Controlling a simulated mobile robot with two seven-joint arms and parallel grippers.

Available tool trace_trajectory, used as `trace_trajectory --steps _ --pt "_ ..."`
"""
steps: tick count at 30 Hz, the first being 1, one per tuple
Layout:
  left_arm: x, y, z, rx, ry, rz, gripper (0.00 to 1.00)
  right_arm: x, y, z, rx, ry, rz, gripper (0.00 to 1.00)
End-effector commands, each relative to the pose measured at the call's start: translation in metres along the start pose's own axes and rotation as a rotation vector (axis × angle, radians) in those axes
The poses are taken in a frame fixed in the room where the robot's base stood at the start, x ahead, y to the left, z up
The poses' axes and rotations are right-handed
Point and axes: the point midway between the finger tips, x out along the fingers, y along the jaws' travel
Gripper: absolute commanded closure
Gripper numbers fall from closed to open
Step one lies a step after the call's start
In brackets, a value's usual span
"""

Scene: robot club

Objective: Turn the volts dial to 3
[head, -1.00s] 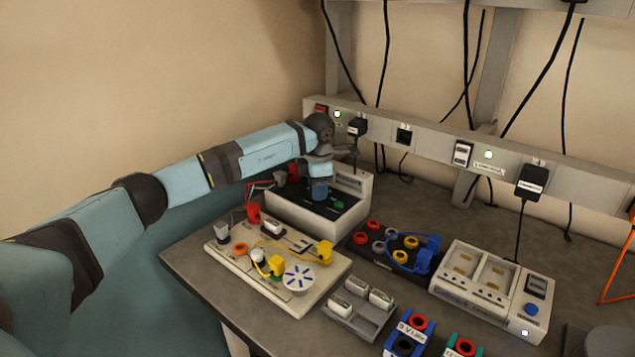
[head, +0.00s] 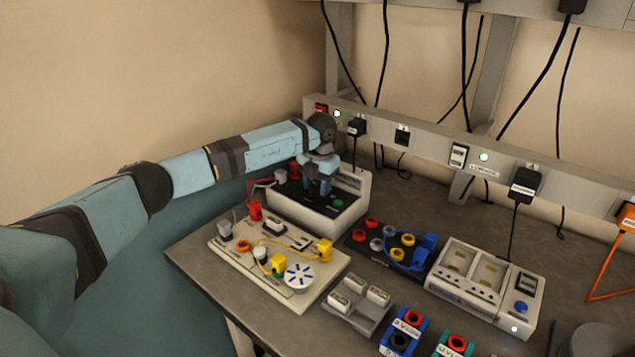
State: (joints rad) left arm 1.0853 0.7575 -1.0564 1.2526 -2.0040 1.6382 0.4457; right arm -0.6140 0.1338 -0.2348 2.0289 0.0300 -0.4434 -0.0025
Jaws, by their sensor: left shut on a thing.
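The power supply box (head: 318,226) is a pale case with a dark sloped top panel, at the back left of the bench. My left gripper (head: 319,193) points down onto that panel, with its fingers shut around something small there. The thing between the fingers is hidden by them; its place on the panel fits the volts dial, but its setting cannot be read. A green knob or button (head: 338,202) shows just right of the fingers. My right gripper is not in view.
A circuit board (head: 262,278) with yellow, red and grey plugs lies in front of the box. A black plug holder (head: 356,246), a grey battery tray (head: 345,318) and a charger (head: 455,290) stand to the right. A socket rail (head: 430,148) runs behind.

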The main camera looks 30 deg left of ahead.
Motion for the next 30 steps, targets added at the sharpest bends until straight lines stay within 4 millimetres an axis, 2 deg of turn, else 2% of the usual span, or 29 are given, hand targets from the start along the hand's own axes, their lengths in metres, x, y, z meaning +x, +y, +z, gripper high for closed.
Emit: trace_trajectory --steps 9,22,23,25,26,30 --pt "0.0001 0.0005 0.0001 -0.076 0.005 0.001 0.83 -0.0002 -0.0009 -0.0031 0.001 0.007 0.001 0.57" --pt "0.0004 0.0006 0.0001 -0.082 0.005 0.001 0.83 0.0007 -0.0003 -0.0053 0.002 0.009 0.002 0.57" --pt "0.0004 0.0006 0.0001 -0.082 0.005 0.001 0.52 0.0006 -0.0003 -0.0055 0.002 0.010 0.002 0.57" --pt "0.0004 0.0006 0.0001 -0.082 0.005 0.001 0.36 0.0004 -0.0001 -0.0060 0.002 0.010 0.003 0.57" --pt "0.0003 0.0005 0.0001 -0.082 0.005 0.001 0.33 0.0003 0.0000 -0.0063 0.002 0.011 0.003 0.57" --pt "0.0003 0.0004 0.0001 -0.081 0.005 0.000 0.33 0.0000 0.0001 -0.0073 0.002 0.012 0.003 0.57"
